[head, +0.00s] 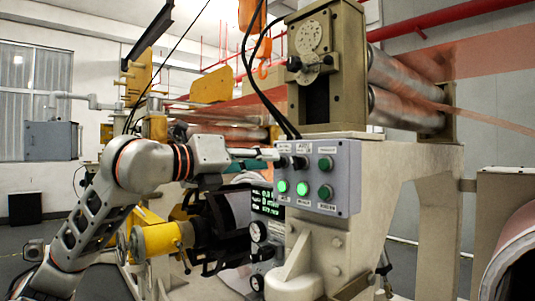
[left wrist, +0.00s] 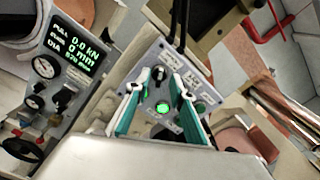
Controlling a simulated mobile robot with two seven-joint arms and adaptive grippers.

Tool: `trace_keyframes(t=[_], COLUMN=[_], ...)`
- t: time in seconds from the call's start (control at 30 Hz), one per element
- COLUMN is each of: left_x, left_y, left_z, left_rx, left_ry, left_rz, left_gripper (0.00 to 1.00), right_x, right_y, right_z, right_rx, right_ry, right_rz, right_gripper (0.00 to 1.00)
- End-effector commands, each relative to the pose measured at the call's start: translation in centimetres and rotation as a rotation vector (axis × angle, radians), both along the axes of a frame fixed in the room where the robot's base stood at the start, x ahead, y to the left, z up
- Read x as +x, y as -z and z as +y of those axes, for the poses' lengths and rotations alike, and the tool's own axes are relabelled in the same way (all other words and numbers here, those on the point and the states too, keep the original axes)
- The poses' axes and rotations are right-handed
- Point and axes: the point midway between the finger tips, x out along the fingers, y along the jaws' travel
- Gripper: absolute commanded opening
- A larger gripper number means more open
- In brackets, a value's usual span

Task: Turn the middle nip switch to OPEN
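The grey control panel (head: 343,180) has dark knobs and green buttons in two rows. One black switch knob (head: 300,162) sits mid-row at the top; the labels are too small to read, so its setting is unclear. My left gripper (head: 268,154) is at the panel's upper left, its fingertips close to the knobs. In the left wrist view, the left gripper (left wrist: 154,84) has its teal-padded fingers apart, with a black knob (left wrist: 158,73) near the tips and a lit green button (left wrist: 162,107) between the fingers. Contact cannot be told. The right gripper is not in view.
A display (head: 266,201) with green figures and gauges stands left of and below the panel. A beige roller stand (head: 330,70) rises above it, and black cables (head: 262,90) hang down to the panel's top edge. Copper foil (head: 460,55) runs over rollers at right.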

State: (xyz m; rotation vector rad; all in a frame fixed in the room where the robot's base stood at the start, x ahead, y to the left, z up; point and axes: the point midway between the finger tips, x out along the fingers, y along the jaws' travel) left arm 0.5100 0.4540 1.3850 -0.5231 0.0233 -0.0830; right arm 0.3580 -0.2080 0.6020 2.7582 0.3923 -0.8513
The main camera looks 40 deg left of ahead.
Motion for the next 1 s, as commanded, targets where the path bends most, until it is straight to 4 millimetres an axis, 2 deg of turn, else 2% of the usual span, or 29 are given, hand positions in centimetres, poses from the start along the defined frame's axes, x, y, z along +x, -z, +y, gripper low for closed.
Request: trace_keyframes(t=[0.03,0.3,0.63,0.67,0.73,1.0], left_x=[0.3,2.2,2.5,2.5,2.5,2.5], left_y=[-0.6,-0.2,0.0,0.0,0.0,0.0], left_z=[0.0,-0.2,-0.2,-0.2,-0.2,-0.2], left_rx=[-0.001,-0.001,0.000,0.000,0.000,0.008], left_ry=[0.000,0.001,0.000,0.000,0.000,0.000], left_rz=[-0.006,-0.003,0.000,0.000,0.000,-0.001], left_gripper=[0.23,0.23,0.23,0.18,0.00,0.00], right_x=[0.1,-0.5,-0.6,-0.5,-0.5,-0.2], right_y=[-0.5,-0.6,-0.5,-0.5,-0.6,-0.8], right_z=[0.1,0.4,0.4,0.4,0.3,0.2], right_rx=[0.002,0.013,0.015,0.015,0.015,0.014], right_ry=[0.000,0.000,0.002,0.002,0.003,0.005], right_rz=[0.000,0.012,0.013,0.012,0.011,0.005], right_gripper=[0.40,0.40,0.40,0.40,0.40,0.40])
